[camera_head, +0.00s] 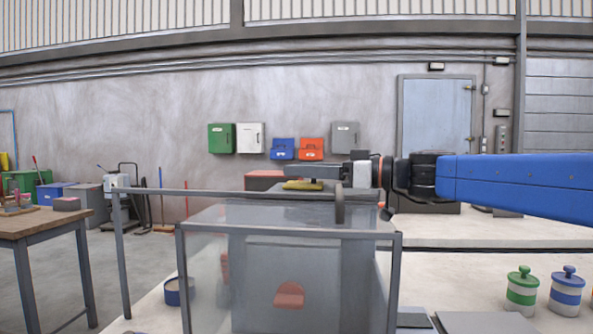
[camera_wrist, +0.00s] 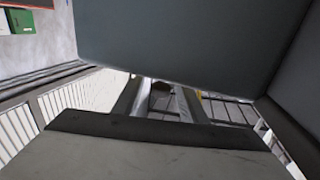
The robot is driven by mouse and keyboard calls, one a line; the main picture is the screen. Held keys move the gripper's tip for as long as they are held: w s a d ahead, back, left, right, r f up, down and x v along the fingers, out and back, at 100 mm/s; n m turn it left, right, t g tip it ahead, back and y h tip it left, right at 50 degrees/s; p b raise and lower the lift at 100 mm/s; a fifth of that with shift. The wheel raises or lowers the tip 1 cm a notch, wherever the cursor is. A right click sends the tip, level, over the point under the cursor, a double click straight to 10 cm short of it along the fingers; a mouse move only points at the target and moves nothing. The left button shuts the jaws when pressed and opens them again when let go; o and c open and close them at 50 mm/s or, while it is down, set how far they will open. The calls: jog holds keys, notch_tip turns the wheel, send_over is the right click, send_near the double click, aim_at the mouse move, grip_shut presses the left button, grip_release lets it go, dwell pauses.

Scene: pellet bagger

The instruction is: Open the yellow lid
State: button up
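A flat yellow piece (camera_head: 303,185), which looks like the yellow lid, shows in the head view just under my gripper, above the top of a grey machine. My gripper (camera_head: 300,172) reaches in from the right and points left. It partly covers the yellow piece, and I cannot tell whether they touch. In the wrist view, large grey surfaces fill most of the picture. A small yellow sliver (camera_wrist: 198,95) shows between them. The spacing of my fingertips is not clear in either view.
A clear-walled guard with a grey frame (camera_head: 290,232) encloses the machine in front. A green-lidded jar (camera_head: 522,290) and a blue-lidded jar (camera_head: 567,290) stand at the right. A wooden table (camera_head: 40,222) is at the left. A red box (camera_head: 264,180) sits behind the machine.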

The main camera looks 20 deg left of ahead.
aim_at(330, 187)
jog(key=shift+a, duration=0.9)
grip_shut()
jog(key=shift+w+d, duration=0.3)
jog(key=shift+d, duration=0.9)
jog(key=shift+w+d, duration=0.3)
jog(key=shift+d, duration=0.85)
jog(key=shift+w+d, duration=0.3)
jog(key=shift+d, duration=0.9)
grip_release()
